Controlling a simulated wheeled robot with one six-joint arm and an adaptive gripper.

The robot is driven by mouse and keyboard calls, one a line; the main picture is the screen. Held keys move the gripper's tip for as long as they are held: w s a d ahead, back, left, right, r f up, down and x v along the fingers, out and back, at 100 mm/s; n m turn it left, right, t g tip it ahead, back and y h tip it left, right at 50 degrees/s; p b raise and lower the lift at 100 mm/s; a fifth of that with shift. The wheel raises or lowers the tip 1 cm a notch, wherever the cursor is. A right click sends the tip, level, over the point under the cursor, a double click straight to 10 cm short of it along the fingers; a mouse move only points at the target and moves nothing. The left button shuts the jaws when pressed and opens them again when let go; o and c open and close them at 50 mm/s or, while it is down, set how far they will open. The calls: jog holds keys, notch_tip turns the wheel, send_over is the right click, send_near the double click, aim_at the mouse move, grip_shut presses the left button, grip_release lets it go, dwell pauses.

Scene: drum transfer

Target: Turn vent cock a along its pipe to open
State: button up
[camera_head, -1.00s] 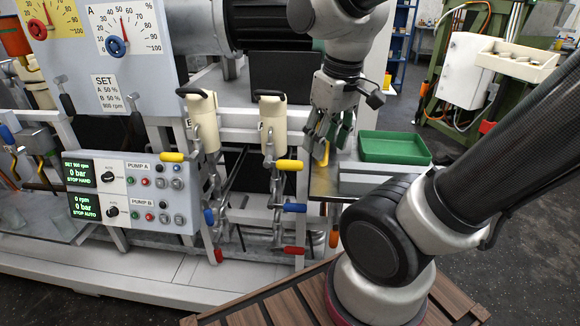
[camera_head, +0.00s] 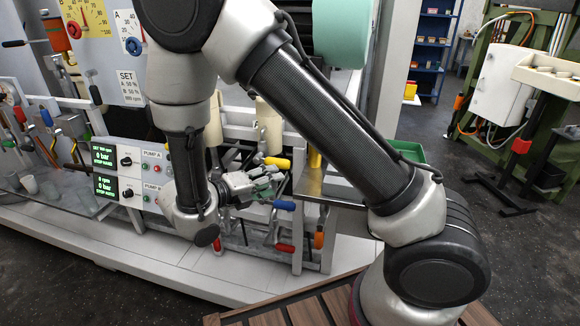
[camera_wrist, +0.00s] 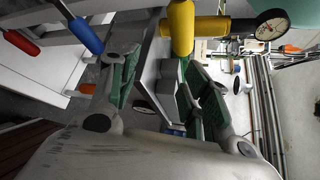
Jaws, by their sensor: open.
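My gripper (camera_head: 262,187) is open, in front of the right-hand pipe group, close to a yellow handle (camera_head: 277,162) and a blue handle (camera_head: 284,205). There a yellow handle (camera_wrist: 181,28) is beyond the fingertips, and a blue handle (camera_wrist: 86,35) is left of the left finger. A red handle (camera_head: 285,248) hangs lower. No readable label shows which handle is vent cock a, and my arm hides the left-hand pipe group's handles.
The control panel (camera_head: 125,165) is left of my forearm. A gauge (camera_wrist: 271,25) shows in the wrist view.

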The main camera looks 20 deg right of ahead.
aim_at(278, 164)
jog(key=w+d+n, duration=0.1)
jog(key=w+n, duration=0.1)
jog(key=w+d+n+t, duration=0.1)
jog(key=w+d+n, duration=0.1)
jog(key=w+d+r+n+t, duration=0.1)
jog(key=w+d+n, duration=0.1)
jog(key=shift+w+r+n, duration=0.1)
jog(key=shift+n, duration=0.3)
grip_shut()
